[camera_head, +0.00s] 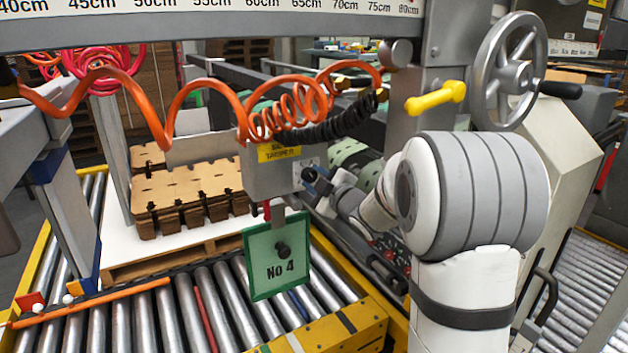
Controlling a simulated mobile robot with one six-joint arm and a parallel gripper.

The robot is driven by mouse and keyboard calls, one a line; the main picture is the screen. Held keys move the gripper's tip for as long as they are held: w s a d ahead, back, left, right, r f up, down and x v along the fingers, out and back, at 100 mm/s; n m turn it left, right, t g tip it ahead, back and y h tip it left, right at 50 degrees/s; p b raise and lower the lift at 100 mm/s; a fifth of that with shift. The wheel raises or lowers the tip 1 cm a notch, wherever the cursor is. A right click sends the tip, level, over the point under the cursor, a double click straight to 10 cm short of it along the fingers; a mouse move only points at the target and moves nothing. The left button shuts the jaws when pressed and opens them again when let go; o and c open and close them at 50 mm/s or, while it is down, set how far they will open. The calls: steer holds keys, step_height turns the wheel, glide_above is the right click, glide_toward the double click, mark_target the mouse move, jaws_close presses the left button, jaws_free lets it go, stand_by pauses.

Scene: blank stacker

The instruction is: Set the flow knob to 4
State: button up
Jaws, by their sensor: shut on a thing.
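A grey box (262,178) hangs from the beam, with a yellow label and a pale dial plate (304,170) on its right face. My gripper (312,177) reaches in from the right and is shut at the dial plate. The flow knob itself is hidden behind the fingers, and its setting cannot be read. The thing in my gripper fits the flow knob by its place, but I cannot see it clearly. A green plate marked "No 4" (276,270) hangs below the box.
An orange coiled hose (205,90) and a black corrugated hose (335,125) run just above my gripper. A yellow lever (436,97) and a grey handwheel (508,70) stand at the upper right. A stack of brown blanks (190,190) sits on a pallet behind rollers.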

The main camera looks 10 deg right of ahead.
steer(key=c, duration=0.3)
steer(key=m, duration=0.6)
steer(key=shift+p, duration=0.4)
steer(key=m, duration=0.3)
steer(key=shift+a+m+p, duration=0.1)
steer(key=shift+m+p, duration=0.2)
steer(key=shift+p, duration=0.05)
steer(key=m+p, duration=0.1)
steer(key=m, duration=0.2)
steer(key=shift+m+t, duration=0.4)
steer(key=m+p, duration=0.1)
steer(key=m, duration=0.3)
steer(key=shift+s+a+m+h, duration=0.1)
steer(key=shift+m+h, duration=0.2)
steer(key=shift+m+p, duration=0.6)
steer(key=shift+m, duration=1.4)
steer(key=shift+f, duration=0.1)
